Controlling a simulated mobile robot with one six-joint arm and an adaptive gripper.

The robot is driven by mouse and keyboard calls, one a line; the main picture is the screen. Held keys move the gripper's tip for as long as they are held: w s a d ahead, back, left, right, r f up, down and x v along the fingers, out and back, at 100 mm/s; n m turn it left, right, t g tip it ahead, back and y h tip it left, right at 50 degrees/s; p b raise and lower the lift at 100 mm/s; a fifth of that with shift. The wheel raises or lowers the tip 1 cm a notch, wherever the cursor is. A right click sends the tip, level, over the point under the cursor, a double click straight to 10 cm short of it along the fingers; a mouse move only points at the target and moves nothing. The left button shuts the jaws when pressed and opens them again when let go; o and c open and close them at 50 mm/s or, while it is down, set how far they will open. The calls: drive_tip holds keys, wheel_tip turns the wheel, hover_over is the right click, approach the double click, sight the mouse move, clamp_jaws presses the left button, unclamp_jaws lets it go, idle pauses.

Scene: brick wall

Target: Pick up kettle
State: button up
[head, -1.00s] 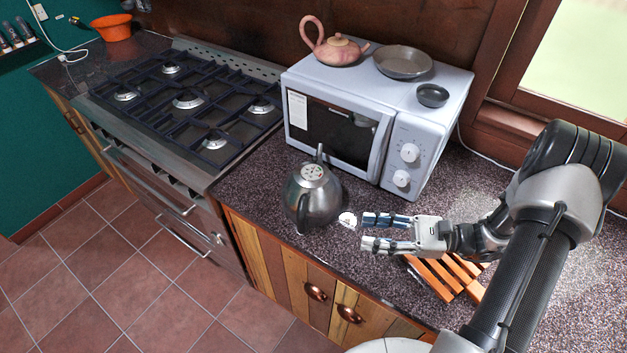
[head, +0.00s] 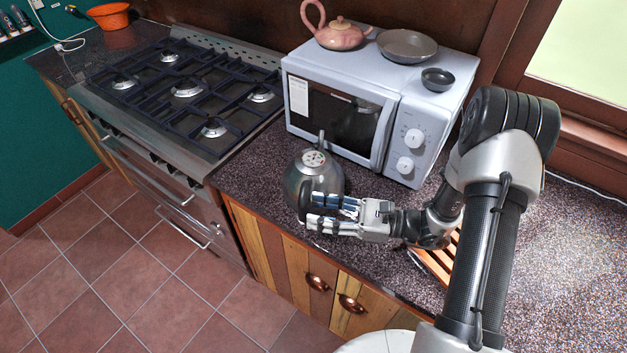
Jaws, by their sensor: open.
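The kettle (head: 320,174) is rounded dark grey metal with a pale, printed round patch on its top. It stands on the speckled counter in front of the microwave, close to the counter's front edge. A thin part sticks up behind it, and a dark curved part shows at its lower left. My gripper (head: 311,211) is open, its fingers pointing left. In the head view the fingers overlap the kettle's lower front and hide part of it. I cannot tell whether they touch it or whether the dark curved part lies between them.
The white microwave (head: 428,128) stands behind the kettle, with a pink teapot (head: 341,37), a grey pan (head: 407,46) and a small dark bowl (head: 438,79) on top. A gas stove (head: 185,95) is at left. A wooden slatted rack (head: 432,264) lies under my arm.

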sight(303, 209)
drive_tip(key=b+x, duration=0.1)
drive_tip(key=x, duration=0.3)
drive_tip(key=shift+s+a+f, duration=0.1)
drive_tip(key=shift+a, duration=0.15)
drive_tip(key=shift+c, duration=0.2)
clamp_jaws()
idle(0.8)
